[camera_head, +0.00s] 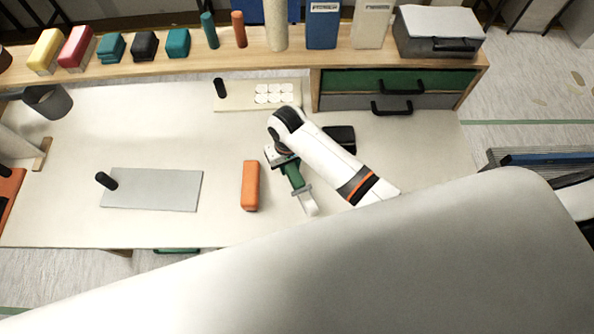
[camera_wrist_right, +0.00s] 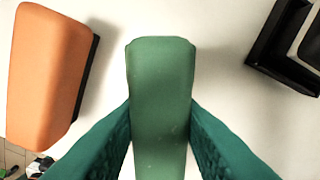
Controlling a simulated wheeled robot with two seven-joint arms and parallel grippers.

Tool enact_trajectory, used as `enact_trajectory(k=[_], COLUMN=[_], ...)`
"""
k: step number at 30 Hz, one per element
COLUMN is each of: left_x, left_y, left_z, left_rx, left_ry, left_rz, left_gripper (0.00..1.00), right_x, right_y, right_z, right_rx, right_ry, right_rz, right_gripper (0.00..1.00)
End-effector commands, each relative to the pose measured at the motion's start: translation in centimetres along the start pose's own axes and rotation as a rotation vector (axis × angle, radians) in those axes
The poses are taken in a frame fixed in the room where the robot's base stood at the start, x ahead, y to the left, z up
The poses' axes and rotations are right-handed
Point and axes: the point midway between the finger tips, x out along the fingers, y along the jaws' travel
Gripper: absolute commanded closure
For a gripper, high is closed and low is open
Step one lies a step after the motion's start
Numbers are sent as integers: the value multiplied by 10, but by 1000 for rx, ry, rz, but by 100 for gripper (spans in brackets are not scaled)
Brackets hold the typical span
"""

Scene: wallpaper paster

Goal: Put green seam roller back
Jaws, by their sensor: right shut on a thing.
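The green seam roller (camera_head: 294,176) is at the middle of the table, with its pale roller end (camera_head: 309,204) pointing toward the near side. My right gripper (camera_head: 288,165) is shut on its green handle. In the right wrist view the green handle (camera_wrist_right: 161,75) lies between the two teal fingers of my right gripper (camera_wrist_right: 160,120). The head view does not show clearly whether the roller touches the table (camera_head: 400,150). My left gripper is not in view.
An orange block (camera_head: 250,186) lies just left of the roller. A black item (camera_head: 341,139) lies behind my right arm. A grey plate (camera_head: 160,190) with a black handle is at left. A shelf (camera_head: 290,62) with blocks, cylinders and boxes runs along the back, above drawers (camera_head: 350,82).

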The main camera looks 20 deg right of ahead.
Motion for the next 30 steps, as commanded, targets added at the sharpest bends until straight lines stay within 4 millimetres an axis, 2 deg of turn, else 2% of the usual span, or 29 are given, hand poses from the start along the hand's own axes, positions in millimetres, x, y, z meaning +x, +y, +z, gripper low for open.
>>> enact_trajectory(k=[6,13,26,27,30], left_x=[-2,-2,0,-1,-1], left_y=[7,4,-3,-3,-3], left_z=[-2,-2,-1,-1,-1], left_rx=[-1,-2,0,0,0], left_ry=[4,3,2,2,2], left_rz=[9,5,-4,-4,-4], left_gripper=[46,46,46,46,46], right_x=[24,56,65,64,64], right_y=[0,0,0,0,-1], right_z=[1,1,1,1,1], right_rx=[2,1,1,1,1], right_ry=[-1,-1,-4,-4,-4], right_rz=[-1,-1,0,-1,-1], right_gripper=[99,99,99,63,48])
